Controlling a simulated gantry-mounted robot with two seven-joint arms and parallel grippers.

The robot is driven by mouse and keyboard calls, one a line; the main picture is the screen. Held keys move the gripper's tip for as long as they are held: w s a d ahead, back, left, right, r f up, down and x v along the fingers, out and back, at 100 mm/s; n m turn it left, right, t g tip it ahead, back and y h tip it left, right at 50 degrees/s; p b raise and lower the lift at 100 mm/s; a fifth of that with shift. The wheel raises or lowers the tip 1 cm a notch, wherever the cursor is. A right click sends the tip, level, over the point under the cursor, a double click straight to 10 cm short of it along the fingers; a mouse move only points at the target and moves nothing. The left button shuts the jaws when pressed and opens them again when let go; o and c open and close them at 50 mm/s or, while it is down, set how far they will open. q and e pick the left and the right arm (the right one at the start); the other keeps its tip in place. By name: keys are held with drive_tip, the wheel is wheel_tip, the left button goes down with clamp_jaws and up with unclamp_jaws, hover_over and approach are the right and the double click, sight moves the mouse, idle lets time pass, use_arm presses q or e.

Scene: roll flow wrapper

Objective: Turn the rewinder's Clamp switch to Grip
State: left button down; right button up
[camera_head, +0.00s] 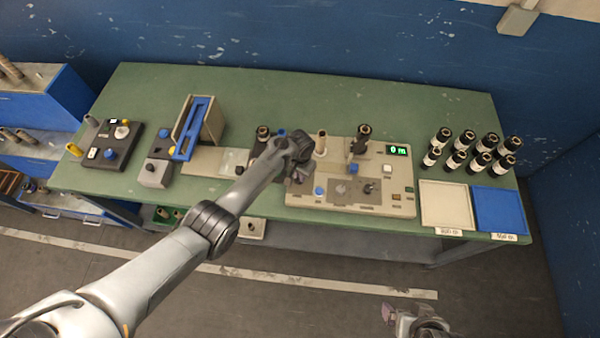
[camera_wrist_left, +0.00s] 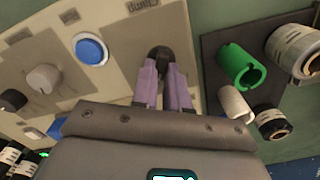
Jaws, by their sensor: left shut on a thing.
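The rewinder (camera_head: 300,201) is a beige unit on the green bench, with a green-lit display (camera_head: 398,150) reading 0 m. In the left wrist view its panel shows the upside-down label Clamp (camera_wrist_left: 142,5) beside a black switch knob (camera_wrist_left: 160,53). My left gripper (camera_wrist_left: 163,75) is shut on that knob, its purple fingers on either side. In the head view the left gripper (camera_head: 298,172) is over the rewinder's left part and hides the switch. The Grip marking is not readable. My right gripper (camera_head: 390,313) is at the bottom edge, away from the bench; its jaws are unclear.
A blue button (camera_wrist_left: 90,48) and a grey knob (camera_wrist_left: 43,78) are close to the left gripper. Green (camera_wrist_left: 240,65) and white (camera_wrist_left: 235,103) cylinders stand on its other side. Several black rolls (camera_head: 480,160) and two trays (camera_head: 447,205) are at the bench's right.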

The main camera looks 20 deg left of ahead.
use_arm(q)
drive_tip(key=shift+m, duration=0.4)
drive_tip(key=c, duration=1.1)
unclamp_jaws()
drive_tip(key=shift+c, duration=0.2)
drive_tip(key=shift+r, duration=0.1)
drive_tip(key=shift+r, duration=0.35)
wheel_tip(320, 180, up, 10)
drive_tip(key=p, duration=0.3)
